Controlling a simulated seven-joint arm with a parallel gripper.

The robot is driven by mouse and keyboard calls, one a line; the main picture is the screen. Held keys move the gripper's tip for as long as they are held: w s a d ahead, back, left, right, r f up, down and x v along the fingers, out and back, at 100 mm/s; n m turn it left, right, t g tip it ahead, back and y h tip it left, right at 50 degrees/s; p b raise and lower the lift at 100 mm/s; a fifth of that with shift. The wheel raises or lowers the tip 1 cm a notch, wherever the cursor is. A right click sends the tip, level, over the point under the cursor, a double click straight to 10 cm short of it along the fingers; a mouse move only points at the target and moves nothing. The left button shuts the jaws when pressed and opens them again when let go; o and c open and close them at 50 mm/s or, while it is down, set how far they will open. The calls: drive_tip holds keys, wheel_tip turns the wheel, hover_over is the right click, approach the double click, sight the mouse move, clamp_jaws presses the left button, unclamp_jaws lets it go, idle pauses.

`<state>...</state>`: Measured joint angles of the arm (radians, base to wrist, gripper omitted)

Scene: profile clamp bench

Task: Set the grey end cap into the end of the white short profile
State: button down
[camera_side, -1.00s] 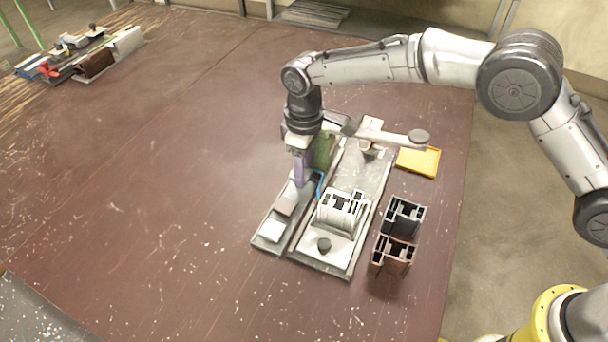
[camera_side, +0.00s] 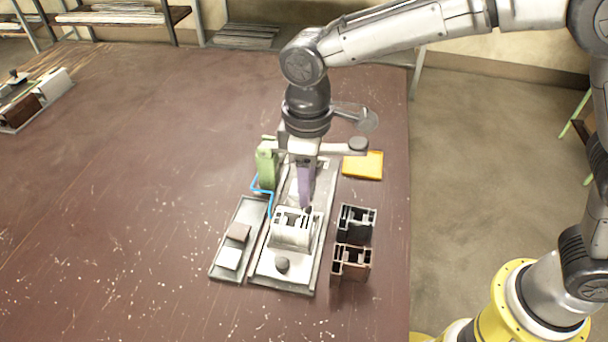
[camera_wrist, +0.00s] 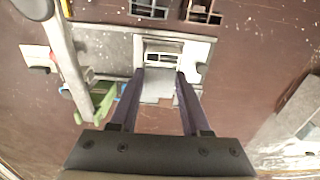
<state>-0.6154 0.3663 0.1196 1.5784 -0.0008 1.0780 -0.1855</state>
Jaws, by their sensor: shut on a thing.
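The white short profile (camera_side: 291,235) sits in the clamp fixture (camera_side: 300,284), its slotted end facing up. It also shows in the wrist view (camera_wrist: 163,48). My gripper (camera_side: 307,207) points down at the far right edge of the profile's end. In the wrist view my gripper (camera_wrist: 159,76) is shut on the grey end cap (camera_wrist: 158,88), a light flat piece between the purple fingers, just beside the slotted end. The fingers mostly hide the cap in the side view, and I cannot tell whether it touches the profile.
A tray (camera_side: 226,274) left of the fixture holds a brown cap (camera_side: 238,232) and a white cap (camera_side: 229,259). A black profile (camera_side: 356,224) and a brown profile (camera_side: 351,262) stand on the right. A green block (camera_side: 265,163), blue hex key (camera_side: 262,191) and yellow tray (camera_side: 363,165) are near.

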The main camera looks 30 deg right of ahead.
sight(294, 198)
drive_tip(key=shift+w+a+f, duration=0.1)
drive_tip(key=shift+a+f, duration=0.05)
drive_tip(key=shift+a, duration=0.45)
drive_tip(key=shift+a+f, duration=0.15)
drive_tip(key=shift+a, duration=0.45)
drive_tip(key=shift+f, duration=2.05)
drive_tip(key=shift+f, duration=0.5)
unclamp_jaws()
drive_tip(key=shift+r, duration=3.05)
